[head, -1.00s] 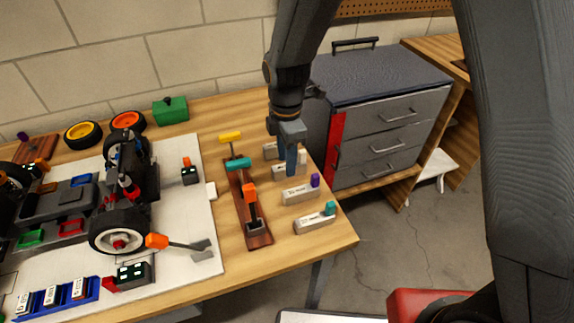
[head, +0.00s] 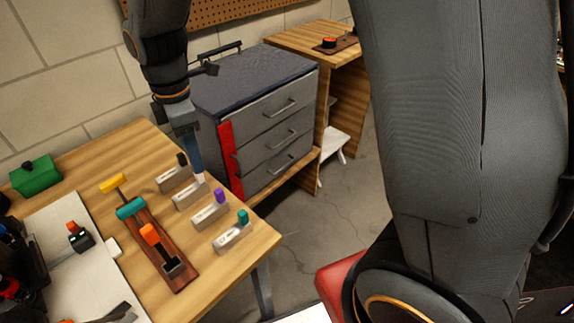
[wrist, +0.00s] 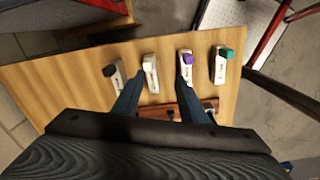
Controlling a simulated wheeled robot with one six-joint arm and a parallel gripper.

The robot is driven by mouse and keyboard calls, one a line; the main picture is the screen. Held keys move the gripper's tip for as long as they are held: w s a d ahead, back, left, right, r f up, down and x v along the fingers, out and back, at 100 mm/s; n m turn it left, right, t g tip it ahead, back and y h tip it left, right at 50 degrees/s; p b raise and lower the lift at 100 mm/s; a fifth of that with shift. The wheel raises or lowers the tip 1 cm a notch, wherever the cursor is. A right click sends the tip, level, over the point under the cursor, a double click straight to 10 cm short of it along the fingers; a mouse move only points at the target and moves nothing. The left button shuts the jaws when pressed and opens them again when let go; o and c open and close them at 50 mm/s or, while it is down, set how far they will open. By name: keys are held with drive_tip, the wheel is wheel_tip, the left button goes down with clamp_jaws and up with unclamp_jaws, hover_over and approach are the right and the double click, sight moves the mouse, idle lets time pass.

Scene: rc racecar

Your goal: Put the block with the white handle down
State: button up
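The block with the white handle (head: 188,196) is a pale grey block that appears to rest on the wooden table, in a row with similar blocks. In the wrist view this block (wrist: 151,76) lies between and beyond my fingertips, with space on both sides. My gripper (wrist: 160,80) is open and empty, its two blue fingers spread. In the head view my gripper (head: 197,165) points down close to the white handle, which partly hides behind or under the fingertip.
Beside it stand a block with a black handle (head: 173,180), one with a purple handle (head: 211,215) and one with a teal handle (head: 233,238). A grey drawer cabinet (head: 275,120) stands behind the table edge.

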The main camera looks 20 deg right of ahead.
drive_tip(key=s+d+m, duration=0.6)
drive_tip(key=d+m, duration=0.4)
drive_tip(key=s+d+m, duration=0.6)
drive_tip(key=d+m, duration=0.3)
drive_tip(key=d, duration=0.1)
drive_tip(key=shift+s+d+f+m, duration=0.25)
drive_tip(key=shift+d+f+m, duration=0.05)
drive_tip(key=shift+f+m, duration=0.1)
